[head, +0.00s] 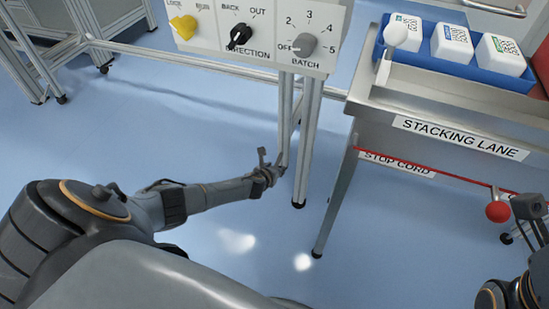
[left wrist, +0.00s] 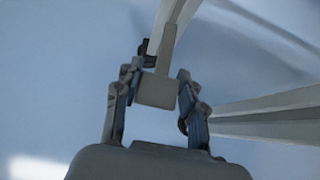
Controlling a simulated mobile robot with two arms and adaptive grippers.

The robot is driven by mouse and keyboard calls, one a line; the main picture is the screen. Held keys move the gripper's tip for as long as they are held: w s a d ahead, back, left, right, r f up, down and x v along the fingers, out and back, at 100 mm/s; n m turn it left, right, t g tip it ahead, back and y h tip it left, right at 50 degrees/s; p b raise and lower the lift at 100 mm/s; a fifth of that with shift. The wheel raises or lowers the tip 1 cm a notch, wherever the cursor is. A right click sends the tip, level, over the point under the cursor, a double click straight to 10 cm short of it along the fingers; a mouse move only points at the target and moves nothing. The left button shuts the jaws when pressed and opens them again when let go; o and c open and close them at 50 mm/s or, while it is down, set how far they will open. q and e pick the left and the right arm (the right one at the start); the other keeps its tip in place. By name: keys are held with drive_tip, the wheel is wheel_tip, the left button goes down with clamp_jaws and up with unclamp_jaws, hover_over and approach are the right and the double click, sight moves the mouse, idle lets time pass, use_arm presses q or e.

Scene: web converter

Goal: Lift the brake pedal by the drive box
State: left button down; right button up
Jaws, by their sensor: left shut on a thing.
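The drive box (head: 270,42) is a pale panel with a yellow knob, a black direction knob and a grey batch knob at the top of the head view. The brake pedal (left wrist: 157,90) is a grey block on a stem, low by the legs under the box. In the left wrist view it sits between both fingers of my left gripper (left wrist: 158,94), which is shut on it. In the head view my left gripper (head: 268,168) is beside the box's legs, and the pedal is mostly hidden there. My right gripper (head: 530,208) is at the right edge, its jaws unclear.
Metal legs (head: 305,140) stand close beside my left gripper. To the right is the stacking lane (head: 440,90) with a blue tray (head: 470,70) of white blocks. A red stop cord (head: 430,171) with a red ball (head: 498,211) runs below it. Blue floor (head: 380,250) is open in front.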

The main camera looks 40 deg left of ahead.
use_arm(q)
drive_tip(key=shift+w+a+r, duration=0.15)
drive_tip(key=shift+w+r, duration=0.25)
drive_tip(key=shift+r, duration=0.15)
drive_tip(key=c, duration=0.8)
unclamp_jaws()
drive_tip(key=shift+r, duration=0.1)
drive_tip(key=shift+o, duration=0.2)
drive_tip(key=shift+s+f, duration=0.1)
drive_tip(key=shift+f, duration=0.1)
drive_tip(key=shift+s, duration=0.1)
drive_tip(key=shift+s, duration=0.1)
drive_tip(key=v, duration=1.1)
drive_tip(key=shift+s+d+r, duration=0.2)
drive_tip(key=shift+r, duration=0.1)
